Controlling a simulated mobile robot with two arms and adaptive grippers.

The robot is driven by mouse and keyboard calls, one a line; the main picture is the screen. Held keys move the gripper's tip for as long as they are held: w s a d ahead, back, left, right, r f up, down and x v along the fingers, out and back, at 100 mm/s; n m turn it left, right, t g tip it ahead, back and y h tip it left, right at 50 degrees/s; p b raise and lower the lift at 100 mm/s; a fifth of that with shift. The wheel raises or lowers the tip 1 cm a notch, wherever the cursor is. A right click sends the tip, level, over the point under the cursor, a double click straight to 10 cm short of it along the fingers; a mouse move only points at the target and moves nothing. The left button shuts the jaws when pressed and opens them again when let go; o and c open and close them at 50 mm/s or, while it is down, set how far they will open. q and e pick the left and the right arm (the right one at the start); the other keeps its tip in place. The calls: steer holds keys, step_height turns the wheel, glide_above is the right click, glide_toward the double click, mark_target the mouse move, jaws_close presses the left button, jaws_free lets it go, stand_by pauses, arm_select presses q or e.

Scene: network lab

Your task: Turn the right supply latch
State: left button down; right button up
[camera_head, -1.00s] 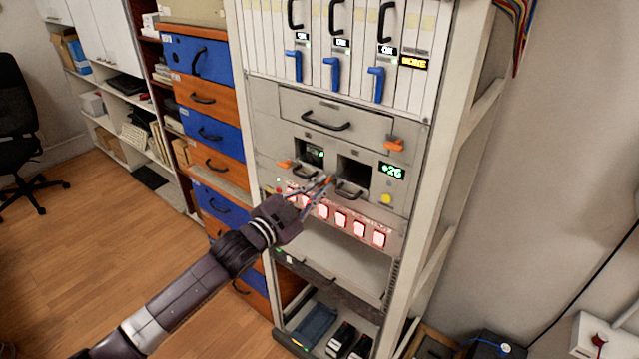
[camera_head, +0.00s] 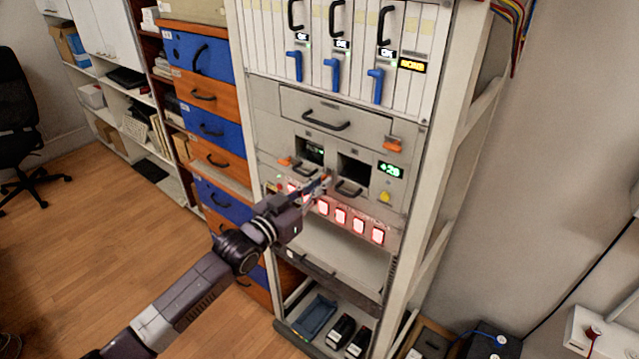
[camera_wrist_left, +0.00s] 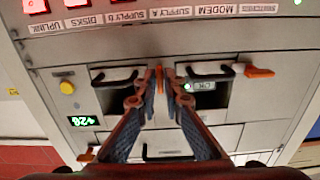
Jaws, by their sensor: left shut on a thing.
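The right supply latch is a small orange bar (camera_wrist_left: 160,74) on the grey rack panel, beside the right supply bay (camera_head: 354,172). In the left wrist view, which shows the rack upside down, it runs up and down between my fingertips. My left gripper (camera_head: 324,183) reaches it from the front and is shut on it; its fingers also show in the left wrist view (camera_wrist_left: 160,90) and partly cover it. The left supply latch (camera_head: 285,161) is orange too and lies sideways (camera_wrist_left: 259,71). My right gripper is not in view.
Black bay handles (camera_head: 348,189) flank the fingers closely. A row of lit red switches (camera_head: 341,216) lies just below. A drawer with an orange latch (camera_head: 393,145) is above, and a yellow button (camera_head: 385,197) is to the right. Open floor lies left.

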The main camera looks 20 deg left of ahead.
arm_select(q)
steer(key=shift+f, duration=0.15)
stand_by(0.4)
steer(key=c, duration=2)
jaws_free()
steer(key=shift+c, duration=0.2)
